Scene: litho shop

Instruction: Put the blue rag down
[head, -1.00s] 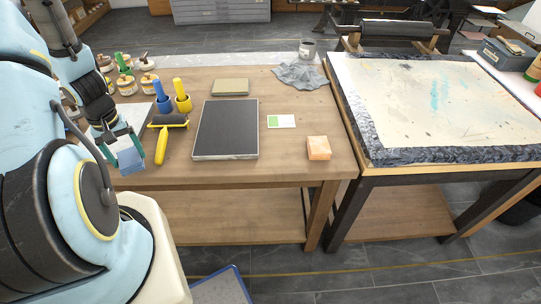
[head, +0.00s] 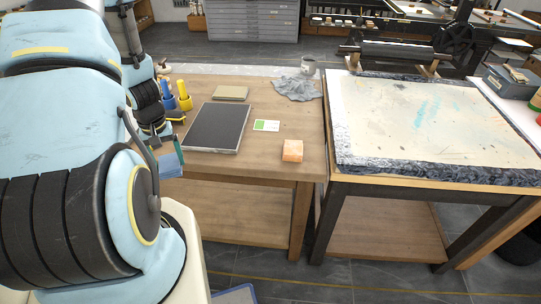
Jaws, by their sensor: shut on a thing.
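The blue rag (head: 169,165) is a small folded blue piece at the front left edge of the wooden table (head: 265,168). My gripper (head: 166,148) is at the rag from above and is shut on it. My arm covers much of the gripper's left side and the table's left end. Whether the rag touches the tabletop or hangs just off its front edge, I cannot tell.
A dark slab (head: 216,128) lies right of the gripper. Bare wood lies around the card.

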